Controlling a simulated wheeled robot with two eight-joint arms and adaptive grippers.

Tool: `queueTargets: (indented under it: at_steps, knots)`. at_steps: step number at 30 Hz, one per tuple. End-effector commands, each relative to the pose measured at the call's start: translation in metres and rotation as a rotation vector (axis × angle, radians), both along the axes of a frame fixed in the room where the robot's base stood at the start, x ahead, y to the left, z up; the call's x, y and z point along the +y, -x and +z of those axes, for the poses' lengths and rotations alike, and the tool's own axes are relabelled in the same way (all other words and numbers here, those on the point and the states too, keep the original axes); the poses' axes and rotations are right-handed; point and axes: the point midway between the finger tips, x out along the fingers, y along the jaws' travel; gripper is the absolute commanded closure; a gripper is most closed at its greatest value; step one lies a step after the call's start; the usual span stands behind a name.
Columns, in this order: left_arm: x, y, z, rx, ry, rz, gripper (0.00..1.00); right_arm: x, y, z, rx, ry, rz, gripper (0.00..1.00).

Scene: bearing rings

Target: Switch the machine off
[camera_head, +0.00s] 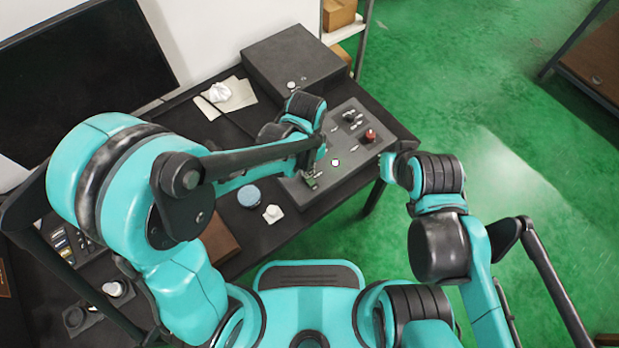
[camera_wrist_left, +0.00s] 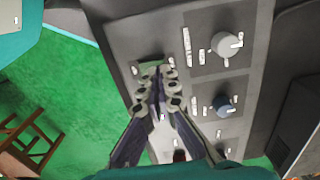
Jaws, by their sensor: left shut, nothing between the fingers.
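The machine's dark grey control panel (camera_head: 350,165) lies on the black table. It bears a red knob or button (camera_head: 370,135), dark knobs (camera_head: 349,116) and a small lit pale-green square (camera_head: 335,162). My left gripper (camera_head: 312,179) is shut and empty at the panel's near left part. In the left wrist view its fingertips (camera_wrist_left: 160,76) come together in front of a green switch or button (camera_wrist_left: 148,68) and partly hide it; I cannot tell whether they touch. A grey knob (camera_wrist_left: 225,44) and a dark blue knob (camera_wrist_left: 222,106) show beside it. My right gripper (camera_head: 388,167) is mostly hidden, right of the panel.
A dark box (camera_head: 293,58) stands behind the panel. A large black screen (camera_head: 80,75) is at the back left. Green floor is open to the right.

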Motion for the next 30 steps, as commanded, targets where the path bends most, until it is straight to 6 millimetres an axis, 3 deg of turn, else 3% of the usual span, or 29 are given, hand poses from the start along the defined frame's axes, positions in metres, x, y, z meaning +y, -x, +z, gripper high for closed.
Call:
queueTargets:
  at_steps: [30]
  knots:
    - [0.0, 0.0, -0.013, 0.0, 0.0, 0.0, 1.0, 0.0, 0.0, -0.011, 0.0, 0.0, 0.0, 1.0]
